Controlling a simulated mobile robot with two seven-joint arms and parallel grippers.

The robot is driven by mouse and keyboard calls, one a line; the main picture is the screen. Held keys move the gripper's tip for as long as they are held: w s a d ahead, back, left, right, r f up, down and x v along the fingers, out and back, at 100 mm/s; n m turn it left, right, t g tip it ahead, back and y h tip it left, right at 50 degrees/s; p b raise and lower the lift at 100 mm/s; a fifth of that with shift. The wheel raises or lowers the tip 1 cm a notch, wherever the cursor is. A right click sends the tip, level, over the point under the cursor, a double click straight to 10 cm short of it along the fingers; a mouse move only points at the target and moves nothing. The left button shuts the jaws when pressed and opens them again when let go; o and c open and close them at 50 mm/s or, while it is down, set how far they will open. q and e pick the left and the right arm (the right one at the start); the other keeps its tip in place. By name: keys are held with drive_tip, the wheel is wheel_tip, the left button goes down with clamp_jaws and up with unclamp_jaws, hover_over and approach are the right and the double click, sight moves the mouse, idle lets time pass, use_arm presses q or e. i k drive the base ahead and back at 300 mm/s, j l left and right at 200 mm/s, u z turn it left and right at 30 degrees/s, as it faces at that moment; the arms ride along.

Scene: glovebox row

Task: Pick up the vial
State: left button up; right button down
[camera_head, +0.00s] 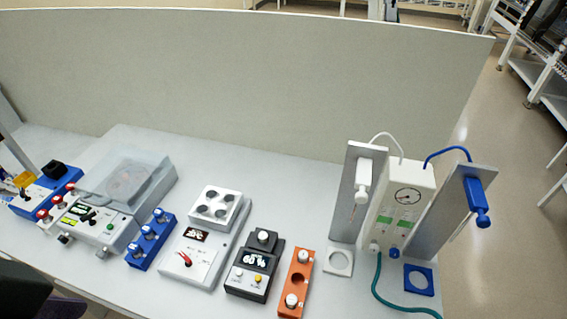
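Neither of my grippers is in view. Several white-capped vials could fit the name. One vial (263,237) stands in the top of a small black device (247,284) with a digital display. An orange rack (282,307) holds a vial (303,255) at its far end and another vial (291,300) at its near end; its middle hole looks empty. A blue rack (150,248) further left has several positions, too small to tell whether vials or empty holes. The frame does not show which vial is meant.
A hotplate-like device (190,262) stands between the blue rack and black device. A lidded grey machine (100,222) is at left. At right stand a pump box (408,200), two upright panels and a hose (378,285). A grey partition (220,85) closes the back. The table behind the devices is clear.

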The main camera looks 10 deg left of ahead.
sight(263, 236)
drive_tip(key=u, duration=0.55)
drive_tip(key=i+j+z, duration=0.1)
drive_tip(key=i+j+u, duration=0.1)
drive_tip(key=j+u, duration=0.45)
drive_tip(key=j, duration=0.3)
